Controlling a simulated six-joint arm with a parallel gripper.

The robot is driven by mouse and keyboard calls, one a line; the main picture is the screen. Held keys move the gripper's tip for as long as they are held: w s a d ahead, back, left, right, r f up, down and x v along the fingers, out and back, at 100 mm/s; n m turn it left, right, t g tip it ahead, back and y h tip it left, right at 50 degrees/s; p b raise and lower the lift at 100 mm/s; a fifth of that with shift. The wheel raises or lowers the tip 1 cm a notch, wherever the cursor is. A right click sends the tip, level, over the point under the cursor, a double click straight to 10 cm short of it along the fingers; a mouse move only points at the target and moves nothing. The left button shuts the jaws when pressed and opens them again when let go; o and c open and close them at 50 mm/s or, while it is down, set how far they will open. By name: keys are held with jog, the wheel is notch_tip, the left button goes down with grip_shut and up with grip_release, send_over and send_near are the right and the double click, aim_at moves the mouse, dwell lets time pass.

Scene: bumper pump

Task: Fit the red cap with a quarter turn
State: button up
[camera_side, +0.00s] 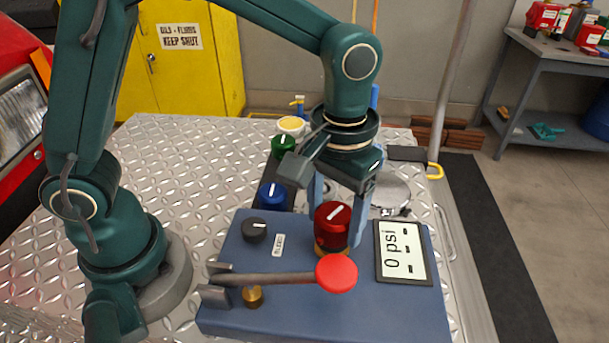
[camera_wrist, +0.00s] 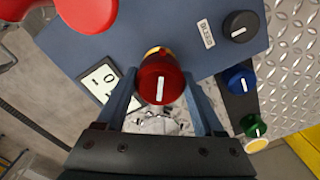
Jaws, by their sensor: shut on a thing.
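The red cap (camera_side: 332,228) with a white line on top sits upright at a brass neck (camera_side: 330,251) on the blue pump block (camera_side: 230,318). Brass still shows below the cap's lower edge; I cannot tell how deep it sits. In the side view the line slants up to the right. In the wrist view the red cap (camera_wrist: 153,85) is between my two blue fingers, its line along the picture's height. My gripper (camera_side: 336,208) is shut on it from above; it also shows in the wrist view (camera_wrist: 162,88). The far finger is partly hidden.
A lever with a red knob (camera_side: 337,273) crosses in front of the cap. A 0 psi display (camera_side: 403,252) is right of it. Left are a black bleed knob (camera_side: 254,230) and blue (camera_side: 272,194), green (camera_side: 284,146) and yellow (camera_side: 291,125) caps in a row.

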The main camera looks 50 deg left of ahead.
jog(key=m, duration=0.3)
jog(key=shift+r, duration=0.1)
jog(key=shift+m, duration=1.1)
jog(key=m, duration=0.5)
jog(key=shift+m, duration=0.3)
jog(key=o, duration=1.6)
jog(key=shift+c, duration=0.2)
jog(key=shift+r, duration=3.4)
